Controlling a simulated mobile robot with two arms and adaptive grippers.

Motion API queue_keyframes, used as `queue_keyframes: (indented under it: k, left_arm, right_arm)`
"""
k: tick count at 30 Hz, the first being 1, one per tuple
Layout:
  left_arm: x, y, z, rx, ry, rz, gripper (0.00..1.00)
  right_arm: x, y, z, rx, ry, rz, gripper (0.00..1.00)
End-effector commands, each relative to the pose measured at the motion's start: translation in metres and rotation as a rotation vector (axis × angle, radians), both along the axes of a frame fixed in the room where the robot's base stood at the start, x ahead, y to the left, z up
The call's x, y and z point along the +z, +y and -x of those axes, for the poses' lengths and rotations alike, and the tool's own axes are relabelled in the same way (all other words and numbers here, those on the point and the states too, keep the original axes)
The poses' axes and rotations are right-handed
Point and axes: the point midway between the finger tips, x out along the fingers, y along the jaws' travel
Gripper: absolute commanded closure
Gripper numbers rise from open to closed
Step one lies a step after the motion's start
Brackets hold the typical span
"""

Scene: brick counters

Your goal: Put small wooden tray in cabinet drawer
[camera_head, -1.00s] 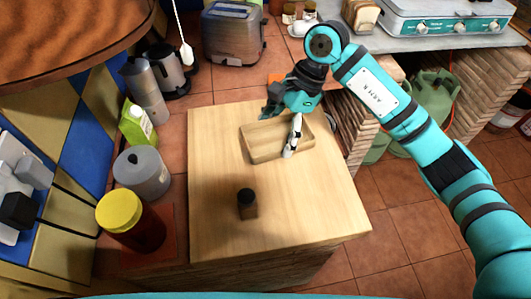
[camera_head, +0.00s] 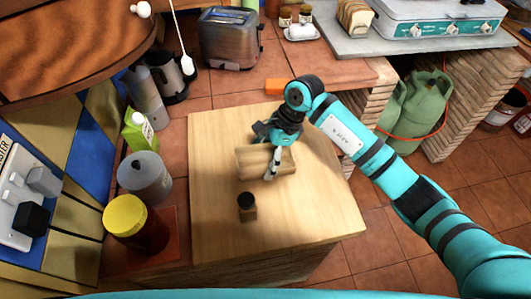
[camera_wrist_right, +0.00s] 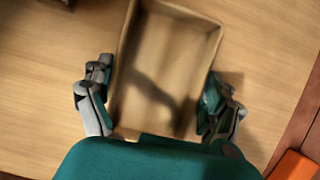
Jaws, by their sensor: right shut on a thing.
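The small wooden tray (camera_head: 246,164) is a shallow, empty, light rectangular box over the wooden block top (camera_head: 310,215). My right gripper (camera_head: 265,153) is at the tray, with its fingers on opposite sides. In the right wrist view the tray (camera_wrist_right: 165,60) lies between the two fingers of the gripper (camera_wrist_right: 160,88), which is shut on it. I cannot tell whether the tray touches the wood or is slightly lifted. My left gripper is not in view. No open cabinet drawer shows.
A small dark-capped jar (camera_head: 247,207) stands just in front of the tray. A yellow-lidded jar (camera_head: 135,225), a grey pot (camera_head: 145,177) and a green carton (camera_head: 138,132) line the left side. A toaster (camera_head: 231,38) stands behind. The block's front right is clear.

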Motion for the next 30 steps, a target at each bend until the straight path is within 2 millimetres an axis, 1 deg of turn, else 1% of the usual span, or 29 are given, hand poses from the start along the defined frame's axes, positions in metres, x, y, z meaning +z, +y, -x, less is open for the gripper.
queue_keyframes:
  k: [4, 7, 8, 10, 17, 20, 22, 26, 30]
  left_arm:
    - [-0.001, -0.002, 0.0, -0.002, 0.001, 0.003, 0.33]
    - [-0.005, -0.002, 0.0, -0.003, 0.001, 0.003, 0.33]
    - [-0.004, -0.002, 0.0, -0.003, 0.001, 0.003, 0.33]
    - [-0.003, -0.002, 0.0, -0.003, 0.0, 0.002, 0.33]
    - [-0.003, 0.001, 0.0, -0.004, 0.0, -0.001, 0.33]
    - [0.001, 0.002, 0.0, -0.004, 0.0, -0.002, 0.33]
    - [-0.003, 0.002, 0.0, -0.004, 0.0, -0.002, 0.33]
    - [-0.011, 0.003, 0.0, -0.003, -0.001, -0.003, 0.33]
    - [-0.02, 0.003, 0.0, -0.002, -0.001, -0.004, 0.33]
  right_arm:
    - [0.0, 0.0, 0.0, 0.001, -0.001, 0.0, 0.51]
    - [-0.003, 0.0, 0.0, 0.001, -0.001, 0.0, 0.51]
    - [-0.002, 0.0, 0.0, 0.001, 0.0, -0.001, 0.09]
    - [-0.001, 0.0, 0.0, 0.0, 0.0, -0.001, 0.0]
    - [-0.001, 0.0, 0.0, 0.0, 0.0, 0.0, 0.0]
    - [0.002, 0.0, 0.0, 0.0, 0.0, -0.001, 0.0]
    - [0.005, -0.002, -0.002, 0.0, -0.003, -0.001, 0.0]
    - [0.024, -0.011, -0.005, 0.0, -0.007, 0.001, 0.0]
    - [0.052, -0.023, -0.008, -0.001, -0.006, 0.001, 0.0]
